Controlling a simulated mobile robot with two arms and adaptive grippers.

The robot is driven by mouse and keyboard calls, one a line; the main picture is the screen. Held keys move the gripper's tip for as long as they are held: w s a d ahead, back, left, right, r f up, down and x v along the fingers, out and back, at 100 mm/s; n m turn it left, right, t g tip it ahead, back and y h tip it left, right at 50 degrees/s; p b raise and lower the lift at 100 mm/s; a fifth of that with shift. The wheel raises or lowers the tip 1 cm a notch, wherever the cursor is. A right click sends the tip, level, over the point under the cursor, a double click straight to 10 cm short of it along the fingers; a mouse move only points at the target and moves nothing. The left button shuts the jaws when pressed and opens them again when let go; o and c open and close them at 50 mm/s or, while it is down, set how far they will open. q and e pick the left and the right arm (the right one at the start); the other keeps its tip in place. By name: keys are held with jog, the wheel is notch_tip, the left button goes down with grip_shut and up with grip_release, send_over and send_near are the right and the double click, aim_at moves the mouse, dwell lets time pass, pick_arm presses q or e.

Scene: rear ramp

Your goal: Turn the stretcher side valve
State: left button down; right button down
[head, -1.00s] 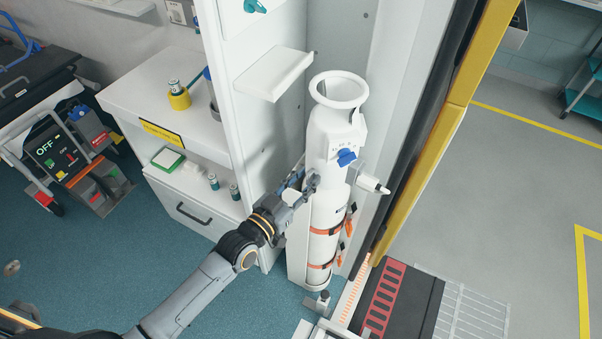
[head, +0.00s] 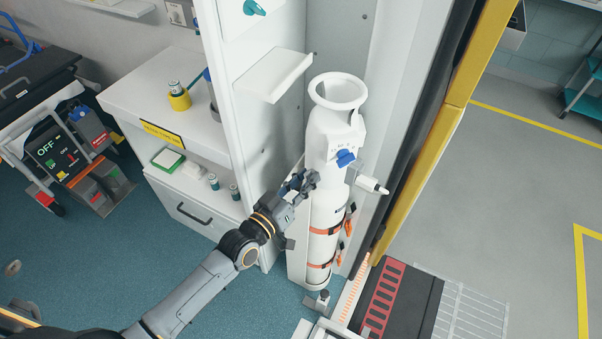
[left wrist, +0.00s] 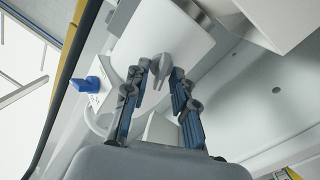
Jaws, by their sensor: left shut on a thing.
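A white cylinder (head: 323,190) with a ring-shaped top guard (head: 341,90) stands upright against the cabinet wall. A blue knob (head: 346,158) is on its upper front; it also shows at the left of the left wrist view (left wrist: 84,84). In the left wrist view a grey lever-like valve knob (left wrist: 160,68) sits on a white housing (left wrist: 155,35). My left gripper (left wrist: 166,72) is shut on this grey knob, with a finger on either side. In the head view my left gripper (head: 307,179) is at the cylinder's left side and hides the knob. My right gripper is not in view.
Orange straps (head: 328,229) hold the cylinder, and a white fitting (head: 373,184) sticks out at its right. A small shelf (head: 272,76) is above left. A white counter (head: 185,120) with a drawer is at left. A ramp (head: 405,300) lies at lower right.

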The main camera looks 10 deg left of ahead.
pick_arm(q)
jog(key=shift+a+n, duration=0.15)
jog(key=shift+n, duration=0.15)
jog(key=c, duration=1.5)
grip_release()
jog(key=shift+w+a, duration=0.1)
jog(key=shift+o, duration=0.2)
jog(key=v, duration=1.2)
jog(key=shift+a, duration=0.1)
